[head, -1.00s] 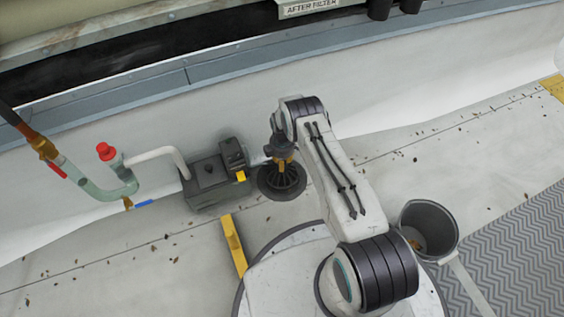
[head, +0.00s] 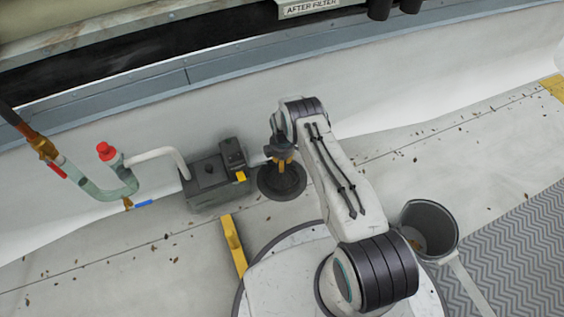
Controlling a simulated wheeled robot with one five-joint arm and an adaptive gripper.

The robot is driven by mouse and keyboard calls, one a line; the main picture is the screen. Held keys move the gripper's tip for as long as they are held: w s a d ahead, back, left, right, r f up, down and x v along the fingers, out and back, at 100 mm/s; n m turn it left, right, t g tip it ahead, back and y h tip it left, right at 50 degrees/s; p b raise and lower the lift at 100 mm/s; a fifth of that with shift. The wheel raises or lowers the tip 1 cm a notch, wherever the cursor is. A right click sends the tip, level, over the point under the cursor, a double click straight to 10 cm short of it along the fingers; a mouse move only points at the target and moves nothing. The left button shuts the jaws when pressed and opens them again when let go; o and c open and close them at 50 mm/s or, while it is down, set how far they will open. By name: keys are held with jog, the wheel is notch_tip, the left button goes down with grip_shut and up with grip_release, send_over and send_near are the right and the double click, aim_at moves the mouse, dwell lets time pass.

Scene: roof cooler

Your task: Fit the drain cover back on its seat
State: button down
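A dark, round drain fitting (head: 282,184) lies on the pale roof, right of the grey pump box. The drain cover and its seat look like one dark disc here, so I cannot tell the edge of one from the other. My gripper (head: 285,163) points down at the upper middle of this disc, with its orange-yellow fingers over the dark centre. The fingertips blend into the dark, so their spacing and any hold on the cover are unclear. I cannot tell whether the cover lies flat on the seat.
A grey pump box (head: 208,180) with a white hose stands close left of the drain. A yellow bar (head: 233,246) lies below it. A grey bucket (head: 428,226) stands at right, beside a grey tread mat (head: 515,255). Leaf debris is scattered about.

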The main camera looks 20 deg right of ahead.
jog(key=shift+f, duration=1.05)
dwell(0.9)
jog(key=shift+c, duration=2.2)
grip_release()
jog(key=shift+r, duration=0.15)
jog(key=shift+r+p, duration=2.1)
jog(key=shift+r, duration=0.75)
